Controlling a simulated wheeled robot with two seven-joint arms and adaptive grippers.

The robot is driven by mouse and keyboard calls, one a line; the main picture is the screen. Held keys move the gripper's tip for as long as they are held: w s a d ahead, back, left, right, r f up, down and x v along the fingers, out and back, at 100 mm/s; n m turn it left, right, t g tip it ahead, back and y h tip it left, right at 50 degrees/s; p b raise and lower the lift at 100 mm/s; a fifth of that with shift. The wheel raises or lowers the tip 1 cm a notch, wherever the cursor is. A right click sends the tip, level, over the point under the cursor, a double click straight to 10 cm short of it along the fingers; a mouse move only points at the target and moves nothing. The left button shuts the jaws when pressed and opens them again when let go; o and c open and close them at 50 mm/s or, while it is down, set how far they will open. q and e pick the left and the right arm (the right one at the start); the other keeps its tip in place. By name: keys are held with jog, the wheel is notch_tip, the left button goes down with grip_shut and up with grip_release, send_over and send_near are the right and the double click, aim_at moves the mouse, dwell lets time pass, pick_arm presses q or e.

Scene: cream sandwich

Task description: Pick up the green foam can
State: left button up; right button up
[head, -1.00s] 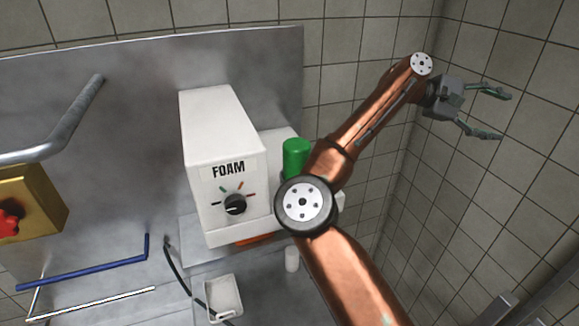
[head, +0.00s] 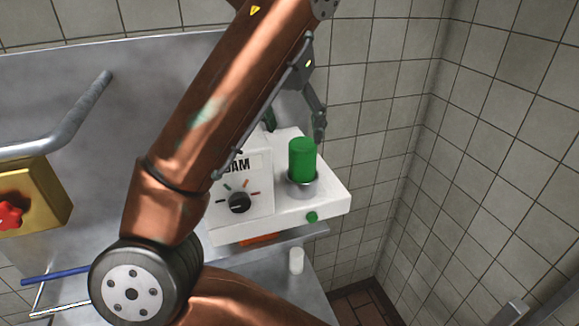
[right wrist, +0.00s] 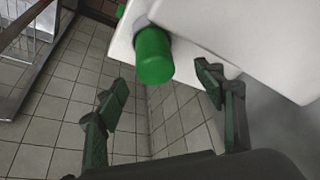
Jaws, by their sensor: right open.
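The green foam can (head: 302,160) stands upright in a grey round holder (head: 302,187) on the white shelf of the foam machine (head: 330,200). In the right wrist view the can (right wrist: 153,56) shows between and beyond the two open fingers, and they do not touch it. My right gripper (right wrist: 165,95) is open and empty. In the head view it is behind the can, mostly hidden by my copper arm, with one dark finger showing just above and right of the can. My left gripper is not in view.
A green button (head: 312,217) is on the machine's front. A small white cylinder (head: 296,261) stands below. A gold box with a red knob (head: 10,215) and a grey pipe (head: 60,130) are at left. The tiled wall at right is clear.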

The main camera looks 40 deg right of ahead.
aim_at(302, 143)
jog(key=x, duration=0.7)
jog(key=shift+s+d, duration=0.3)
jog(key=c, duration=1.6)
